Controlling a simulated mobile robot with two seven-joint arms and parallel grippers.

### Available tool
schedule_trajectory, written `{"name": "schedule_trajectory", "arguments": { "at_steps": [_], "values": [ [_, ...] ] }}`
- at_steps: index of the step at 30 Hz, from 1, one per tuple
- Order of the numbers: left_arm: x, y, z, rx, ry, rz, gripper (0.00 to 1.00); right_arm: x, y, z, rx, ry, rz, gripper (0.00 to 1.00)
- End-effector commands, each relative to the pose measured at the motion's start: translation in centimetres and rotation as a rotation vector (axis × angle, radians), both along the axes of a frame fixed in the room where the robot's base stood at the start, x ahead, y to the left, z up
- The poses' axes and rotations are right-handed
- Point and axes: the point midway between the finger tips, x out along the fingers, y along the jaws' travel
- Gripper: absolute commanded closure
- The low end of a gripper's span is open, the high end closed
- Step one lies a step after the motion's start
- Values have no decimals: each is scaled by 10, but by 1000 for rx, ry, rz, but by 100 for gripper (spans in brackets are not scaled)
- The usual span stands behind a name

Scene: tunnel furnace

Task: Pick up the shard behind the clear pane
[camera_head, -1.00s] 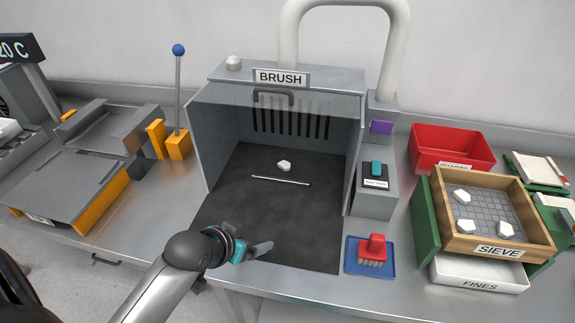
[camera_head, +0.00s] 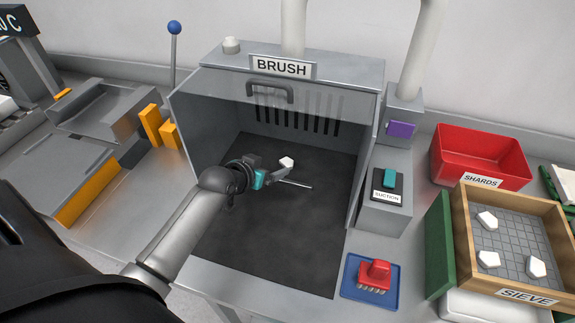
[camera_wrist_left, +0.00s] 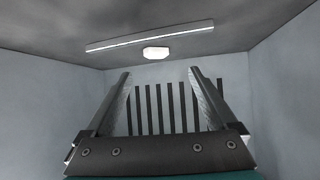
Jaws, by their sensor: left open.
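The white shard (camera_head: 287,161) lies on the dark floor (camera_head: 270,240) inside the BRUSH booth. The clear pane (camera_head: 222,100) with its handle (camera_head: 270,91) spans the upper front of the booth. My left gripper (camera_head: 282,174) reaches into the booth under the pane, open and empty, with its fingertips just short of the shard in the head view. In the left wrist view the picture is inverted, and the shard (camera_wrist_left: 155,53) shows beyond and between the spread fingers (camera_wrist_left: 160,75), apart from them. My right gripper is not in view.
A thin pale rod (camera_head: 296,184) lies on the floor just in front of the shard, close to my fingers. Booth walls stand on both sides, with a slotted back wall (camera_head: 300,118). Outside are a suction switch box (camera_head: 385,215), red brush (camera_head: 374,272), SHARDS bin (camera_head: 480,150) and sieve (camera_head: 508,240).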

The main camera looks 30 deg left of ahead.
Motion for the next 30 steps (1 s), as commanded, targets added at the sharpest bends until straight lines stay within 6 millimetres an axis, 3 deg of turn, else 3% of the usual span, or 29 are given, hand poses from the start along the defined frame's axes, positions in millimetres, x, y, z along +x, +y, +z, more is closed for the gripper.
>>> {"name": "schedule_trajectory", "arguments": {
  "at_steps": [3, 9, 22, 30],
  "values": [
    [14, 0, -10, -1, -1, 1, 9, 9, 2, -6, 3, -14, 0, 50],
    [24, 0, -17, -1, -1, 0, 9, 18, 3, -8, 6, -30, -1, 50],
    [61, -4, -42, -1, 0, 1, 9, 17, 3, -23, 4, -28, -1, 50],
    [68, -4, -45, 1, 0, -1, 9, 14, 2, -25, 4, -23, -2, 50]
  ]
}}
